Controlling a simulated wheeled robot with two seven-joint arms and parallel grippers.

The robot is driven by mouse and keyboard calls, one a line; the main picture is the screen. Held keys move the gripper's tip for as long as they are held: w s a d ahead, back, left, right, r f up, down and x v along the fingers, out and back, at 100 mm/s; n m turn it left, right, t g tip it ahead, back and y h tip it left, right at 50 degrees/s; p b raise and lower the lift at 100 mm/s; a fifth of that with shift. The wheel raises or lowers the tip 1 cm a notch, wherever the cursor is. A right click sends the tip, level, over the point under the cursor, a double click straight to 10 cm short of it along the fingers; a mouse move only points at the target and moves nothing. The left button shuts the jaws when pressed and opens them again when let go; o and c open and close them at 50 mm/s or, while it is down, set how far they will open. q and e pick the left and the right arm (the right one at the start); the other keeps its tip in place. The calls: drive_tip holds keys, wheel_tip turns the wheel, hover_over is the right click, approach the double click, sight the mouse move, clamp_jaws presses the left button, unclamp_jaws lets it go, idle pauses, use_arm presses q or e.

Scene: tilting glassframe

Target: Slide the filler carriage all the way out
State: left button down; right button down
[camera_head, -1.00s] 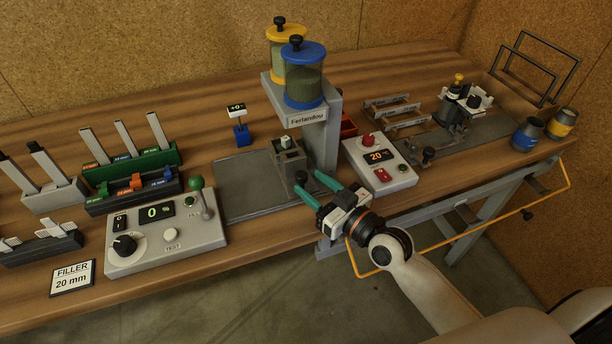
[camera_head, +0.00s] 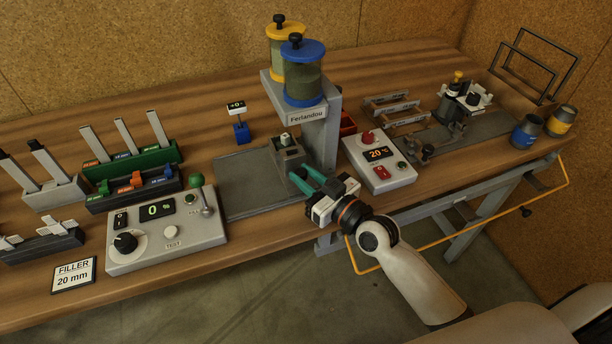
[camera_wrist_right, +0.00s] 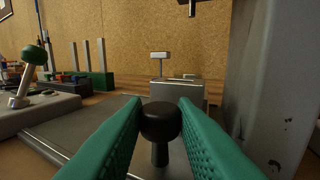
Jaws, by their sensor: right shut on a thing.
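The filler carriage (camera_head: 286,153) is a grey block on a dark grey base plate (camera_head: 240,180), under the overhang of the filling stand marked Ferlandou (camera_head: 308,116). A black knob on a short stem (camera_wrist_right: 160,122) stands at its near side. My right gripper (camera_head: 299,177) reaches the carriage's near side from the lower right. Its green fingers (camera_wrist_right: 160,104) are shut on the knob, one on each side. In the head view the fingers hide most of the knob. My left gripper is not in view.
A control box with a green-topped lever (camera_head: 165,230) stands left of the plate. A box with a temperature display (camera_head: 379,160) stands close right of the stand. The stand's column (camera_wrist_right: 280,80) rises close beside my right fingers. The plate left of the carriage is bare.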

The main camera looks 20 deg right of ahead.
drive_tip(key=shift+a+r, duration=0.1)
drive_tip(key=shift+a, duration=0.15)
drive_tip(key=a+p, duration=0.2)
drive_tip(key=a, duration=0.1)
drive_tip(key=a+p, duration=0.1)
drive_tip(key=a, duration=0.2)
drive_tip(key=shift+s+a+r+p, duration=0.1)
drive_tip(key=shift+s+r+p, duration=0.1)
drive_tip(key=shift+p, duration=0.15)
drive_tip(key=a, duration=0.2)
drive_tip(key=a+p, duration=0.1)
drive_tip(key=a, duration=0.3)
drive_tip(key=shift+s+a+f, duration=0.1)
drive_tip(key=shift+a+f, duration=0.15)
drive_tip(key=shift+a, duration=0.05)
drive_tip(key=c, duration=1.2)
unclamp_jaws()
drive_tip(key=shift+a, duration=0.15)
drive_tip(key=shift+o, duration=0.2)
